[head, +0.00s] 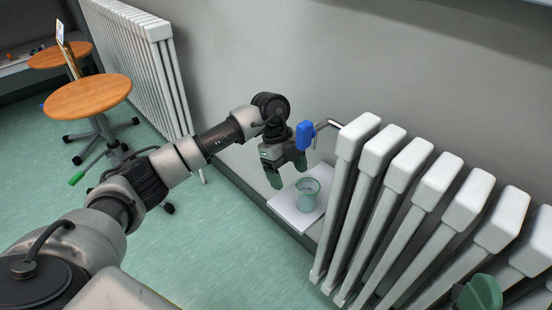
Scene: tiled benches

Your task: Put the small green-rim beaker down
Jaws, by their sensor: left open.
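The small green-rim beaker (308,197) stands upright on a white slab (287,209) low by the wall, left of the near radiator. It looks clear with a green tint and a green rim. My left gripper (287,172) is just above and to the left of the beaker, pointing down. Its green-tipped fingers are apart with nothing between them, and they look clear of the beaker. A dark green piece at the bottom right edge looks like part of my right gripper (478,293); its jaws cannot be made out.
A white ribbed radiator (408,165) stands close to the right of the beaker, with a blue-handled valve (305,134) beside the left gripper. Another radiator (140,50) and round wooden stools (87,97) are at the left. The green floor between is clear.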

